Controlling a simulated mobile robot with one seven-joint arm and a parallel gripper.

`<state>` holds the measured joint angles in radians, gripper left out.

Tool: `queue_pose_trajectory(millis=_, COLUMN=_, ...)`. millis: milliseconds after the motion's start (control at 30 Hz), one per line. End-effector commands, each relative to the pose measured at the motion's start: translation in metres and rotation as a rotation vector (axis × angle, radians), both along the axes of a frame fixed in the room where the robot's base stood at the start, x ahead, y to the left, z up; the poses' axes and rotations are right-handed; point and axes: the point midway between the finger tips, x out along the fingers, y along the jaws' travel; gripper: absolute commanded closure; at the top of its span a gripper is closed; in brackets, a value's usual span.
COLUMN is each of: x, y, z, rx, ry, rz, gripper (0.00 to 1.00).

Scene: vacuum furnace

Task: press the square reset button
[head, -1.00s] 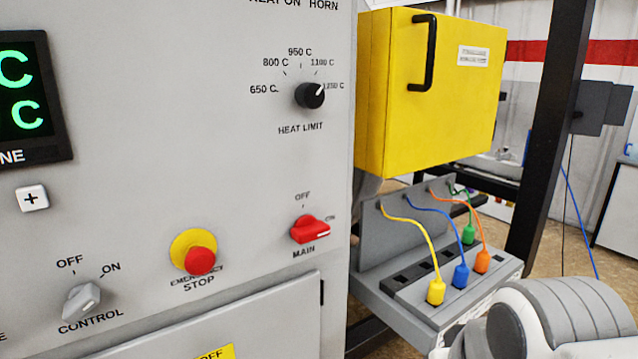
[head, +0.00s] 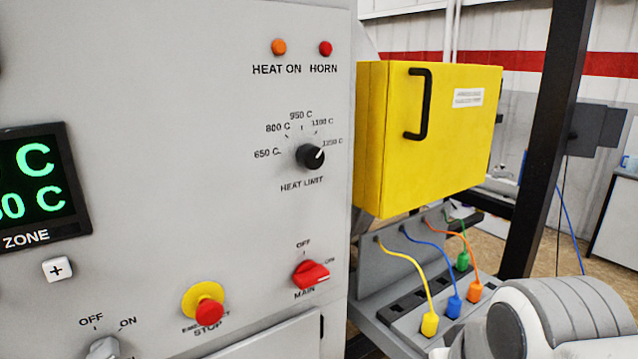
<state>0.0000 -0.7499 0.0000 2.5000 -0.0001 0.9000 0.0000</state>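No button labelled reset shows in the head view. The only square button in sight is a small white one with a plus sign (head: 57,269), below the green-digit zone display (head: 38,185) on the grey furnace panel (head: 160,120). My gripper is out of view. Only a rounded white and grey part of my arm shows at the lower right, in front of the socket box with coloured plugs.
The panel also carries the heat limit knob (head: 310,156), red main switch (head: 311,274), emergency stop (head: 208,309), and orange (head: 278,47) and red (head: 325,48) lamps. A yellow box (head: 430,140) and plug-in socket box (head: 385,320) stand right, before a black post (head: 545,150).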

Motion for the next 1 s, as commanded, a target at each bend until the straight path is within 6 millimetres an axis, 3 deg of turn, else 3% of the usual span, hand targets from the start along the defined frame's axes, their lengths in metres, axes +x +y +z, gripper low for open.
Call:
queue_pose_trajectory(millis=33, x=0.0, y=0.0, z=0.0, rx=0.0, ry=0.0, rz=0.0, gripper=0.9)
queue_pose_trajectory(millis=100, x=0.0, y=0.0, z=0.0, rx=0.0, ry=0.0, rz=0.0, gripper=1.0)
queue_pose_trajectory(millis=1000, x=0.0, y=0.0, z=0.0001, rx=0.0, ry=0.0, rz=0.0, gripper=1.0)
